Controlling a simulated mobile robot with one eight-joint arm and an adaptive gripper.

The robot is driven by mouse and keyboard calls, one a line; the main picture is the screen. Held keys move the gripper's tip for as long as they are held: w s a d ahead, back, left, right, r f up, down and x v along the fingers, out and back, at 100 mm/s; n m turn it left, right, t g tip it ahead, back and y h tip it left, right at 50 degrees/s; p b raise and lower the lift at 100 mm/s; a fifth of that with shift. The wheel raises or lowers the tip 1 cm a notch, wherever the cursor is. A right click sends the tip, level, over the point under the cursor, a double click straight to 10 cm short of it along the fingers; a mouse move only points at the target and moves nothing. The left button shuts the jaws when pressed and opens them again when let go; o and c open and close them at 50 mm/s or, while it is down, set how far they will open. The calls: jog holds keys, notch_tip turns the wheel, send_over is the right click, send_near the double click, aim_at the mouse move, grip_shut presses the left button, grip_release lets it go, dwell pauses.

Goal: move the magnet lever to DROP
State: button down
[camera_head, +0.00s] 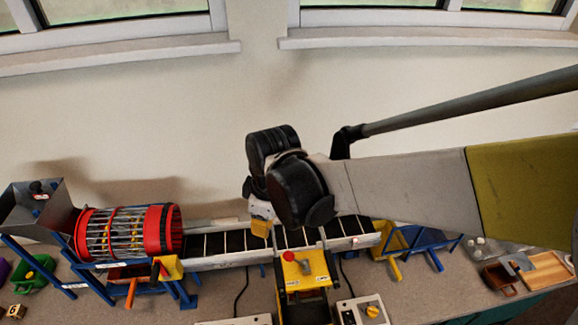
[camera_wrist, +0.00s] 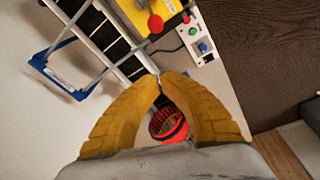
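A red round knob (camera_head: 289,256), which looks like the magnet lever's, stands at the top left of a yellow unit (camera_head: 311,268) at the conveyor's front side. In the wrist view the red knob (camera_wrist: 155,24) shows at the top centre, beyond my fingertips. White labels on the unit are too small to read, so I cannot tell the lever's setting. My gripper (camera_head: 260,229) hangs over the conveyor, left of the knob and apart from it. In the wrist view its yellow fingers (camera_wrist: 164,77) come together at the tips with nothing held between them.
The black-slatted conveyor (camera_head: 228,243) runs along the bench. A red-ended drum (camera_head: 161,231) stands at its left end and a blue frame (camera_head: 428,244) at its right. A control box with a yellow knob (camera_head: 372,311) sits in front. A wooden tray (camera_head: 546,270) lies far right.

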aim_at(296, 261)
jog(key=shift+f, duration=0.1)
jog(key=shift+w+d+f+b, duration=0.1)
jog(key=shift+d+f+b, duration=0.25)
jog(key=shift+f, duration=1.15)
jog(key=shift+w+d+f+b, duration=0.15)
jog(key=shift+d+f, duration=0.35)
jog(key=shift+f, duration=0.95)
jog(key=shift+s+d+f+b, duration=0.1)
jog(key=shift+d+f+b, duration=0.3)
jog(key=shift+f, duration=1.1)
jog(key=shift+r, duration=0.1)
